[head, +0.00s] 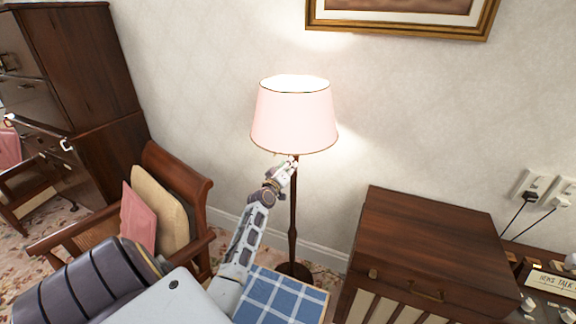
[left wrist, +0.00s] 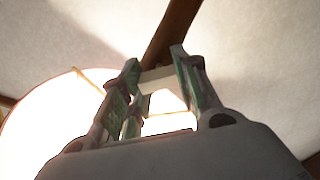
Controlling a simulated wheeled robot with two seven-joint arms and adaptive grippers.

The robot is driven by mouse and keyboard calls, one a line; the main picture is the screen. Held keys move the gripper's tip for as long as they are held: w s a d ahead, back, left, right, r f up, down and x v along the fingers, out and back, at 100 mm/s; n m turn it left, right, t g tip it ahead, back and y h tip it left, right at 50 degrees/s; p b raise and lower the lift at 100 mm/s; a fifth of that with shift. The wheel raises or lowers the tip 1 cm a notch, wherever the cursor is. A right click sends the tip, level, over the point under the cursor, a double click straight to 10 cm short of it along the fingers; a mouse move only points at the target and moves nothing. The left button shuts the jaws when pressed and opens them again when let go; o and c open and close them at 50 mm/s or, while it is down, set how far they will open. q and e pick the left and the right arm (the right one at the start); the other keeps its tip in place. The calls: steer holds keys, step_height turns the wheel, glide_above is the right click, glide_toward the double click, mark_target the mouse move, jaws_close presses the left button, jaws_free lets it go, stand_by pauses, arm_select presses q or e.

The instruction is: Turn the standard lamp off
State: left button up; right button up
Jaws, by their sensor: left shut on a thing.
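The standard lamp has a pink shade (head: 294,118) that glows; it is lit. Its dark wooden pole (head: 293,215) stands upright against the wall. My left gripper (head: 288,165) is just below the shade, at the top of the pole. In the left wrist view the gripper (left wrist: 155,80) is shut on a small pale part (left wrist: 156,77), seemingly of the lamp, between its fingers. The brown pole (left wrist: 172,32) passes behind the fingers, and the bright shade (left wrist: 40,125) fills the lower left. The held part is hidden in the head view. My right gripper is not in view.
A wooden armchair (head: 180,165) with cushions is left of the lamp. A blue checked cloth (head: 275,296) lies below my arm. A dark wooden cabinet (head: 425,240) stands to the right. A tall dark cabinet (head: 85,60) is at the far left.

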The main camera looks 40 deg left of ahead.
arm_select(q)
steer(key=n, duration=0.3)
steer(key=shift+n+p, duration=0.35)
steer(key=shift+n, duration=0.05)
steer(key=n, duration=0.2)
steer(key=shift+a+n, duration=0.1)
steer(key=shift+n, duration=0.3)
steer(key=n+p, duration=0.1)
steer(key=n, duration=0.1)
steer(key=shift+f+n, duration=0.15)
steer(key=shift+n, duration=0.45)
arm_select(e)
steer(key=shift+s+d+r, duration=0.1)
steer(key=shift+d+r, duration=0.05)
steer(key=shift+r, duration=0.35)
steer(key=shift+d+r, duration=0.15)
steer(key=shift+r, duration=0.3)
arm_select(q)
steer(key=o, duration=1)
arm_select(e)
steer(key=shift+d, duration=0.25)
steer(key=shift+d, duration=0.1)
